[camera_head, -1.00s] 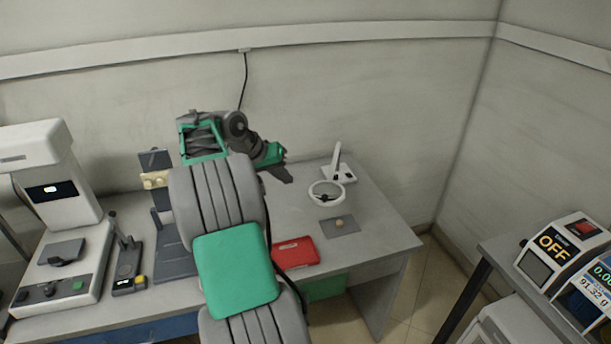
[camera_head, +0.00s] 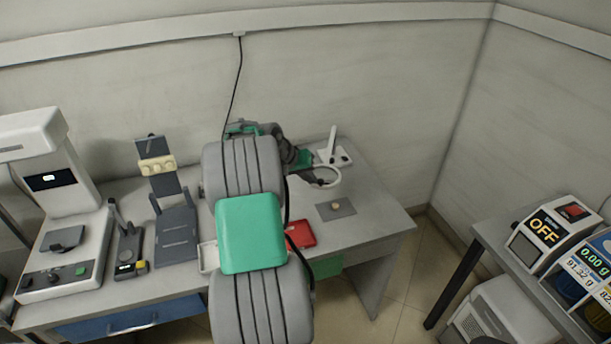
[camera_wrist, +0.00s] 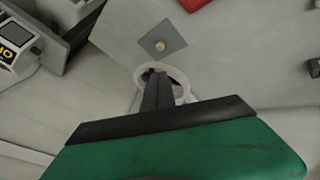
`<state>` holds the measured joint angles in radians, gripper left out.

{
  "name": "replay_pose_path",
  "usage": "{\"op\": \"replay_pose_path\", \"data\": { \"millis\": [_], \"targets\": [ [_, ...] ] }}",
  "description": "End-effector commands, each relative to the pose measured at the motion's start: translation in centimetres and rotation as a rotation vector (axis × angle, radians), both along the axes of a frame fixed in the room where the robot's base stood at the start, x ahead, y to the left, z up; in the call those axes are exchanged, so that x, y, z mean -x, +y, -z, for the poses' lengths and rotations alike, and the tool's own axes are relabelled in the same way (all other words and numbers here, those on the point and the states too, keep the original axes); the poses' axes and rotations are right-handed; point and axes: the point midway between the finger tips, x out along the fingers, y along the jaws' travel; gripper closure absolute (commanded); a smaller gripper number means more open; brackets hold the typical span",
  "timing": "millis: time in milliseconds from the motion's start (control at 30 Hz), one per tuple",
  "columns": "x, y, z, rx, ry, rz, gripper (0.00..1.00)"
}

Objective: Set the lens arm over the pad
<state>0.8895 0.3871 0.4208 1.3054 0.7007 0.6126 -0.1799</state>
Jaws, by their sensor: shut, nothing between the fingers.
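The lens arm is a white ring (camera_head: 327,177) on a white upright stand (camera_head: 332,146) at the back right of the table. The pad is a flat grey square (camera_head: 336,210) in front of the ring, with a small tan round piece (camera_head: 336,205) on it. In the wrist view the pad (camera_wrist: 162,40) lies beyond the ring (camera_wrist: 180,78), apart from it. My gripper (camera_head: 314,176) is shut, with its fingertips at the ring's left side. In the wrist view the closed fingers (camera_wrist: 157,85) overlap the ring; whether they touch it is unclear.
A red case (camera_head: 300,234) lies left of the pad. A grey stand with tan knobs (camera_head: 157,166) and a white instrument (camera_head: 60,235) are on the left. My arm covers the table's middle.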

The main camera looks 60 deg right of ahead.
Motion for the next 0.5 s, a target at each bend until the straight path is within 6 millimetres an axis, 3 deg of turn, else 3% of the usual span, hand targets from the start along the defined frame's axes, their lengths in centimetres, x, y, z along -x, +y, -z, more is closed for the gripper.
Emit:
{"op": "replay_pose_path", "data": {
  "millis": [167, 400, 500],
  "targets": [
    [0.3, -0.1, 0.0, 0.000, 0.000, -0.005, 1.00],
    [4.1, -1.1, 0.2, 0.000, 0.000, -0.096, 1.00],
    [4.8, -1.2, 0.1, 0.001, 0.000, -0.123, 1.00]
  ]
}}
